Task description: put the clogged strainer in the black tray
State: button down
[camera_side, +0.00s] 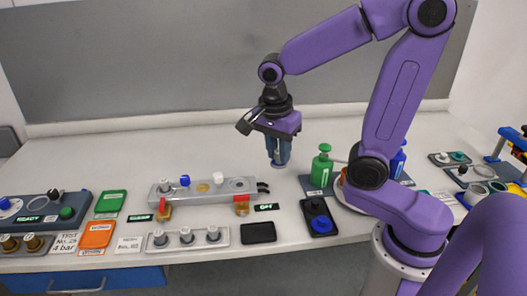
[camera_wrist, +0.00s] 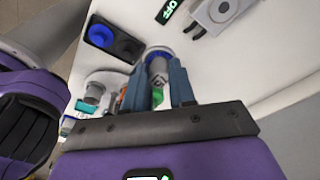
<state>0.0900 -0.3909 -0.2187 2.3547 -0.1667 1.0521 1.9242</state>
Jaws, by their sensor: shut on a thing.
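My gripper (camera_side: 278,160) is raised above the table, behind the right end of the grey manifold block (camera_side: 205,191). It is shut on a grey cylinder with a blue rim (camera_wrist: 158,66), apparently the strainer, which hangs clear of the table. The gripper fingers (camera_wrist: 158,88) flank the cylinder in the wrist view. Any clogging cannot be made out. A small black tray (camera_side: 258,232) lies in front of the manifold's right end, with nothing visible in it. The tray is not clearly visible in the wrist view.
A grey rack (camera_side: 187,240) with several fittings lies left of the tray. A black two-button box (camera_side: 318,216) with a blue button stands right of the tray, also in the wrist view (camera_wrist: 112,38). A green pump bottle (camera_side: 321,168) stands right of my gripper. An OFF sign (camera_side: 267,207) lies behind the tray.

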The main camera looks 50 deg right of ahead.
jog(key=shift+s+r, duration=0.25)
jog(key=shift+s, duration=0.25)
jog(key=shift+s+r, duration=0.2)
jog(key=shift+s, duration=0.25)
jog(key=shift+w+a+f, duration=0.1)
jog(key=shift+a+f, duration=1.55)
jog(key=shift+f, duration=0.75)
jog(key=shift+w+a+f, duration=0.1)
jog(key=shift+a+f, duration=1.55)
jog(key=shift+f, duration=0.8)
jog(key=shift+w+a+f, duration=0.1)
jog(key=shift+a+f, duration=1.55)
jog(key=shift+f, duration=0.75)
jog(key=shift+f, duration=0.45)
jog(key=c, duration=0.8)
grip_release()
jog(key=shift+c, duration=0.2)
